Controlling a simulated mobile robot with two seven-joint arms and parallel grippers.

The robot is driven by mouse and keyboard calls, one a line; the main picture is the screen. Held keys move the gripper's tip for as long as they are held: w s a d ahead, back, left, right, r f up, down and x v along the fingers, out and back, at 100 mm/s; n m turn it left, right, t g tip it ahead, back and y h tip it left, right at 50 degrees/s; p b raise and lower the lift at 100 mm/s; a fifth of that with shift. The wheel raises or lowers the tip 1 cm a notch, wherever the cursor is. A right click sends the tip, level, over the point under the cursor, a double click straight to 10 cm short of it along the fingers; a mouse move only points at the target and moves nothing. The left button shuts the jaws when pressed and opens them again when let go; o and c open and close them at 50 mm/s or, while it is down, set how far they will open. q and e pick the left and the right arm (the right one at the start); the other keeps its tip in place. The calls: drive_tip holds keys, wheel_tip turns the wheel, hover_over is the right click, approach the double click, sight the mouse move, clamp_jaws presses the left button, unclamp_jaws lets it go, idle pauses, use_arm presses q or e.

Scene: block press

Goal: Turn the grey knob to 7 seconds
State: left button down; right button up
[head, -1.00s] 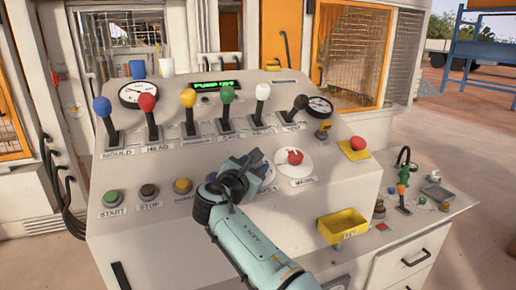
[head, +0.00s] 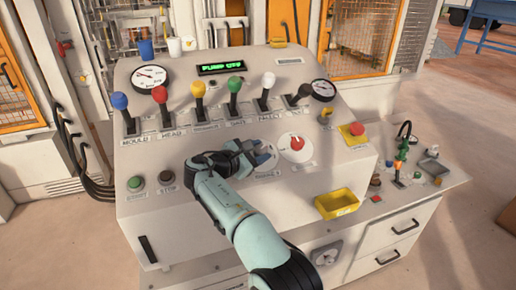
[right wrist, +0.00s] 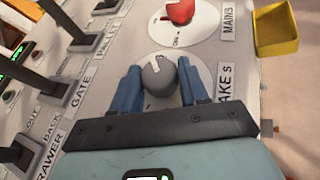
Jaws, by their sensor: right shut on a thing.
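The grey knob (right wrist: 160,76) sits on a round white dial plate (right wrist: 152,103) on the sloping control panel. In the right wrist view its rounded top shows between the two blue fingers of my right gripper (right wrist: 162,84), which is shut on it. In the head view my right gripper (head: 262,154) is at the same dial, left of the red knob, and hides most of the grey knob. The label beside the dial is partly covered and ends in "AKE s". The dial's numbers and the knob's setting cannot be read. My left gripper is not in view.
A red MAINS knob (head: 297,143) is close on the right. Several coloured levers, such as the green one (head: 235,85), stand behind. A yellow tray (head: 337,204) hangs at the front right, and a red button (head: 357,129) is on a yellow base. The display (head: 221,68) reads PUMP OFF.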

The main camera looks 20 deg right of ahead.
drive_tip(key=o, duration=1)
drive_tip(key=shift+o, duration=0.2)
drive_tip(key=shift+a, duration=0.1)
drive_tip(key=v, duration=1.3)
drive_tip(key=shift+a, duration=0.1)
